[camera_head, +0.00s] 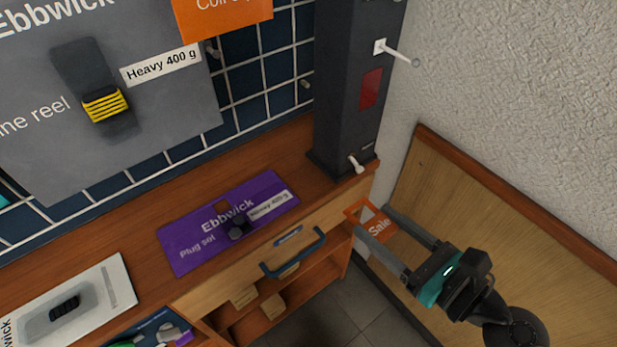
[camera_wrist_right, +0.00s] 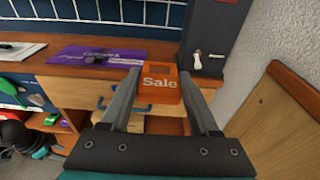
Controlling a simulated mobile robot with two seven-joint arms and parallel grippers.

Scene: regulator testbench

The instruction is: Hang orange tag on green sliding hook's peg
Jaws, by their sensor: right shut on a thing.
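The orange "Sale" tag (camera_head: 378,226) has a triangular opening at its top. My right gripper (camera_head: 372,218) is shut on it in front of the bench's right end. In the right wrist view the tag (camera_wrist_right: 160,88) sits between the fingertips of the right gripper (camera_wrist_right: 160,76). No green sliding hook can be made out. A dark post (camera_head: 345,95) at the bench's right end carries a white peg (camera_head: 400,54) high up and another white peg (camera_head: 356,164) near its foot. The tag is apart from both pegs. My left gripper is not in view.
A purple package (camera_head: 185,238) lies on the wooden bench (camera_head: 140,235). A drawer with a blue handle (camera_head: 293,255) is below it. A gridded panel (camera_head: 255,60) holding a large grey package (camera_head: 165,95) stands behind. A white wall (camera_head: 510,90) bounds the right.

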